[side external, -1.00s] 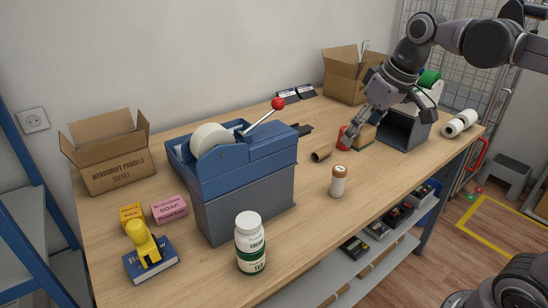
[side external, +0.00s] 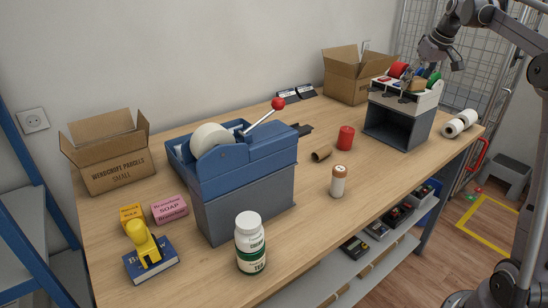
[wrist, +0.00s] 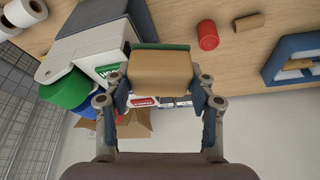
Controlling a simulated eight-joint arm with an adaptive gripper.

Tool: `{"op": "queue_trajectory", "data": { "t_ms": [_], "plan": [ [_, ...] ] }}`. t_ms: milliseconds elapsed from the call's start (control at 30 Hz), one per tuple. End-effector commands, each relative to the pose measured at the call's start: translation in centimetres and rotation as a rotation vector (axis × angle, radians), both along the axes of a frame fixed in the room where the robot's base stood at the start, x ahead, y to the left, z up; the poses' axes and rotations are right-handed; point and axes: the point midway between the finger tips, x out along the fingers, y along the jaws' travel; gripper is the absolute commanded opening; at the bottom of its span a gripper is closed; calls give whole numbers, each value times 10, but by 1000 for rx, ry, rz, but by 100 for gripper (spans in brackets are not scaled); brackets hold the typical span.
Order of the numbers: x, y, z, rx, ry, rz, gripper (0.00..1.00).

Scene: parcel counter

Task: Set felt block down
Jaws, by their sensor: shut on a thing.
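The felt block (wrist: 160,72) is a tan wooden block with a green edge along its far side. My gripper (wrist: 158,88) is shut on it, one finger at each end, in the wrist view. In the side external view the block (side external: 417,85) is small and partly hidden by my gripper (side external: 408,80). It is held up at the top of the grey dispenser box (side external: 404,124) at the right end of the counter. I cannot tell whether it touches the box.
Tape rolls, including a green one (wrist: 67,88), sit by the block on the dispenser. An open carton (side external: 343,76) is behind. White rolls (side external: 460,123) lie right.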

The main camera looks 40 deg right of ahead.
Motion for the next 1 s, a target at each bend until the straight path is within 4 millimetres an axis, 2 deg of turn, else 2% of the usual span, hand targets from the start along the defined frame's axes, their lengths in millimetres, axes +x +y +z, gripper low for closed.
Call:
{"op": "queue_trajectory", "data": {
  "t_ms": [33, 100, 233, 433, 667, 1000],
  "plan": [
    [-7, -24, -4, 0, 0, -23, 19],
    [-14, -48, -9, -1, -1, -41, 19],
    [-27, -82, -16, -1, -3, -69, 19],
    [-46, -120, -26, -4, -4, -100, 19],
    [-43, -115, -55, -4, -4, -95, 19],
    [-43, -115, -112, -4, -4, -95, 19]
  ]
}}
